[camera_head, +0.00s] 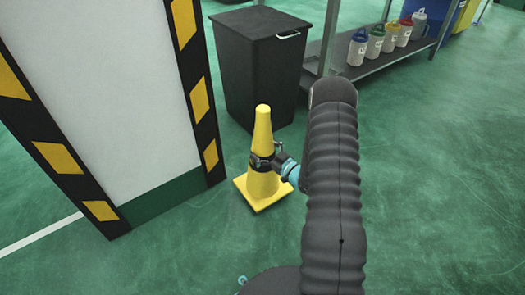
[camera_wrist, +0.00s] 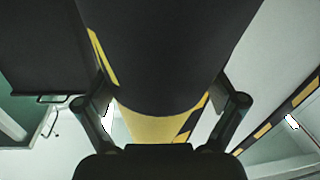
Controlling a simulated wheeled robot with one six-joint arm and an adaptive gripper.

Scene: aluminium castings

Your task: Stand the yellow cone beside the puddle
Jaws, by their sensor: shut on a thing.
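The yellow cone (camera_head: 263,130) stands upright in the head view, between a striped pillar and a black bin. Its square base is at or close to the floor; I cannot tell whether it touches. My gripper (camera_head: 264,162) is shut around the cone at mid-height, coming from the right. In the wrist view a large dark curved surface fills the middle between the fingers, with a yellow patch below it; I cannot tell exactly which part of the cone this is. I see no puddle in either view.
The white pillar (camera_head: 110,80) with yellow and black edges stands close left of the cone. The black bin (camera_head: 262,75) stands behind it. A grey shelf (camera_head: 385,62) with several bottles is at the back right. Green floor (camera_head: 440,190) is clear at the right.

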